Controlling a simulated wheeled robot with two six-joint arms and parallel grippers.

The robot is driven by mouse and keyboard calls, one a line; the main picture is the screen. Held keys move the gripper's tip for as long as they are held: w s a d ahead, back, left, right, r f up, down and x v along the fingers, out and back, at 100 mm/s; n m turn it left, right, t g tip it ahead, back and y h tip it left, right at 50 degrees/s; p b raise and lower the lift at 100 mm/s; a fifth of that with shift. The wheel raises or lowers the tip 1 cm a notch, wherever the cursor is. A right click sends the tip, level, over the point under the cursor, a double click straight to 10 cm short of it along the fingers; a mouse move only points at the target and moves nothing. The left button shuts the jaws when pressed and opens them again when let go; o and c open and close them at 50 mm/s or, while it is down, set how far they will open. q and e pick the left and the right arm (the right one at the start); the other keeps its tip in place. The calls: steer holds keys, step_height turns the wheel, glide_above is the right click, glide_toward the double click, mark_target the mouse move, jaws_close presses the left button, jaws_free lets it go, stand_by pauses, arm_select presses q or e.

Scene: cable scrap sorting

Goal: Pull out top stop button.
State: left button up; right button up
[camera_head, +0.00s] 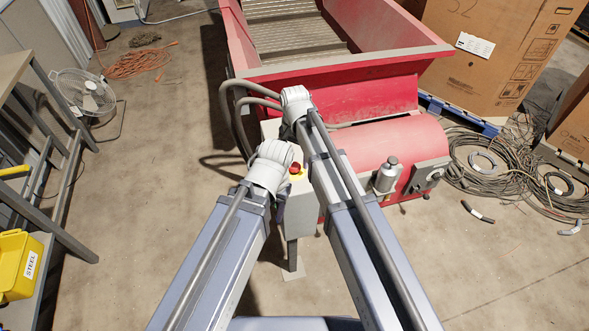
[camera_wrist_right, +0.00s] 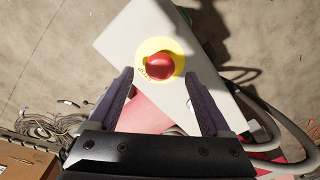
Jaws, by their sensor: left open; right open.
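The red stop button (camera_head: 295,168) sits on a yellow disc on top of a pale control box (camera_head: 303,215), partly hidden between my two arms. In the right wrist view the button (camera_wrist_right: 159,66) is round and red on its yellow disc (camera_wrist_right: 146,47), on the pale box face (camera_wrist_right: 125,36). My right gripper (camera_wrist_right: 158,74) is open, with its dark fingertips apart on either side of the button in the picture; I cannot tell any contact. My left gripper (camera_head: 281,207) is beside the box, open, with its fingers mostly hidden by its wrist.
A red machine with a hopper (camera_head: 335,95) stands behind the box. Grey hoses (camera_head: 240,105) curve beside it. Coiled cables (camera_head: 485,165) and cardboard boxes (camera_head: 480,55) are at right. A fan (camera_head: 85,92) and yellow bin (camera_head: 18,262) are at left. Open floor lies between.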

mark_target(295, 165)
step_height(295, 165, down, 4)
steer(key=shift+r+b, duration=0.25)
steer(key=shift+b, duration=1)
arm_select(q)
step_height(295, 165, down, 4)
steer(key=shift+r, duration=0.2)
arm_select(e)
jaws_close()
